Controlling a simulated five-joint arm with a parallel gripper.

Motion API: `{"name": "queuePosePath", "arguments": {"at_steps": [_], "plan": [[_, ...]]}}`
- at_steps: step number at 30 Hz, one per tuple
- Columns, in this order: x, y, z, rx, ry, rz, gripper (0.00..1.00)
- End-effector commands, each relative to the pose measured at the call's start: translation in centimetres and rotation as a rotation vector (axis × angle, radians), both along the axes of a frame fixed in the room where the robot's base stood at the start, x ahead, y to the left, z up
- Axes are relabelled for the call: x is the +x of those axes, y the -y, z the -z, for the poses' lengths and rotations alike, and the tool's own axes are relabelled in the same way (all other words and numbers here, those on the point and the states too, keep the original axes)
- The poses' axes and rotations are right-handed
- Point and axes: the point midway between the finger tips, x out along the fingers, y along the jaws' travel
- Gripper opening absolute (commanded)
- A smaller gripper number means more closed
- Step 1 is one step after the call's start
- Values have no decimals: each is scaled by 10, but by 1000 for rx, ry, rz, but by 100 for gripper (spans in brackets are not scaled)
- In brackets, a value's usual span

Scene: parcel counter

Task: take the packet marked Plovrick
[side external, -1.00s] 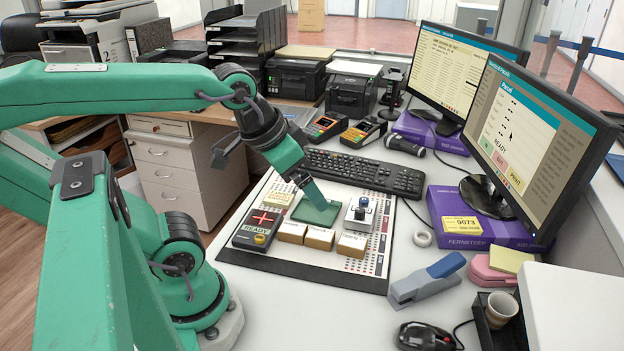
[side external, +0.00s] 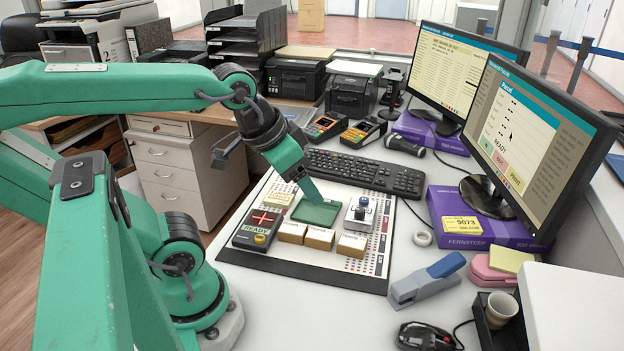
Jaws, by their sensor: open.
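Three small tan packets stand in a row on the front part of the board: a left one (side external: 292,232), a middle one (side external: 319,238) and a right one (side external: 352,245). Each has a pale label on top, too small to read here, so I cannot tell which is marked Plovrick. My gripper (side external: 310,191) is open and points down over the green pad (side external: 316,211), behind the packets. It appears empty and apart from all three packets. I cannot tell whether its tip touches the pad.
A blue-knobbed unit (side external: 361,212) stands behind the right packet. A keyboard (side external: 365,172) lies behind the board (side external: 330,276). A stapler (side external: 426,281) lies to the right. The board's front strip is clear.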

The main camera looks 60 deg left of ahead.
Motion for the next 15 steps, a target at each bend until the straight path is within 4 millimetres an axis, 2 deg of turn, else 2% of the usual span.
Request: {"name": "queuePosePath", "arguments": {"at_steps": [8,15], "plan": [[5,-2,3,17,-19,21,66],[23,-12,16,75,-89,110,66]]}}
